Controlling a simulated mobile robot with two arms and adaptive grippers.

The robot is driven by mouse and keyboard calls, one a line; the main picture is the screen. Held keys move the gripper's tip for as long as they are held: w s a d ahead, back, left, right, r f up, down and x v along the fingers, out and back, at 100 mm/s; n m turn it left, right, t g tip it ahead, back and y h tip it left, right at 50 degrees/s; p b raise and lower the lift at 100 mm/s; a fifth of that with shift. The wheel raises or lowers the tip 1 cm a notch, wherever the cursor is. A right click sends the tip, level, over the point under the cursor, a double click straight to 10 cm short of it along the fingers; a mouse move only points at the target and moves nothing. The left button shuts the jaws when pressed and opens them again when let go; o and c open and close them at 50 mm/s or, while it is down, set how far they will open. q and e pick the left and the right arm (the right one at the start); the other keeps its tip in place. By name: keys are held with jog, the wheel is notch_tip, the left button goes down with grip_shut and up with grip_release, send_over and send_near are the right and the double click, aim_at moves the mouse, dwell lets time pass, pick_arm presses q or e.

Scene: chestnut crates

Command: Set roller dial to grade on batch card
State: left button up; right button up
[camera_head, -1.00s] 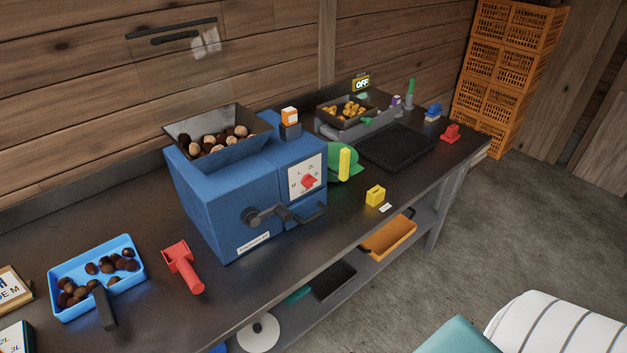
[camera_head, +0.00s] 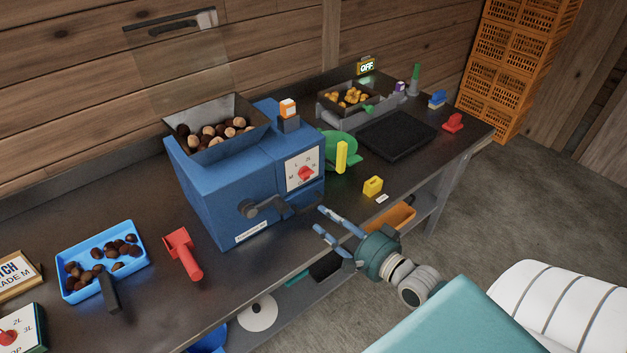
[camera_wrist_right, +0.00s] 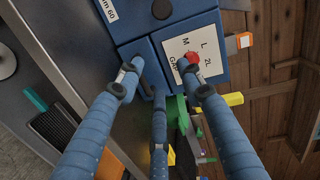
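The blue roller machine (camera_head: 235,190) stands on the bench with a white dial plate (camera_head: 292,184) on its front. A red dial knob (camera_head: 305,173) sits on the plate; where it points is too small to tell. In the right wrist view, the knob (camera_wrist_right: 190,62) is beyond the fingers, near the letters M, L and 2L. My right gripper (camera_head: 320,218) is open and empty, in front of the machine, below the dial and apart from it. Its spread fingers (camera_wrist_right: 158,78) fill the wrist view. My left gripper is out of view.
A green and yellow part (camera_head: 342,152) is just right of the machine. A blue chestnut tray (camera_head: 72,289) and red scoop (camera_head: 183,255) lie left. A yellow block (camera_head: 373,187) sits near the front edge.

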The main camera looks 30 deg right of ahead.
aim_at(306, 174)
jog(key=w+d+r+m+t+h, duration=0.1)
jog(key=d+r+m+t, duration=0.1)
jog(key=d+r, duration=0.15)
jog(key=w, duration=0.3)
jog(key=w+p, duration=0.1)
jog(key=w, duration=0.3)
jog(key=w+a, duration=0.1)
jog(key=w, duration=0.2)
jog(key=shift+w+f+p, duration=0.15)
jog(key=shift+p, duration=0.15)
jog(key=shift+d, duration=0.1)
grip_shut()
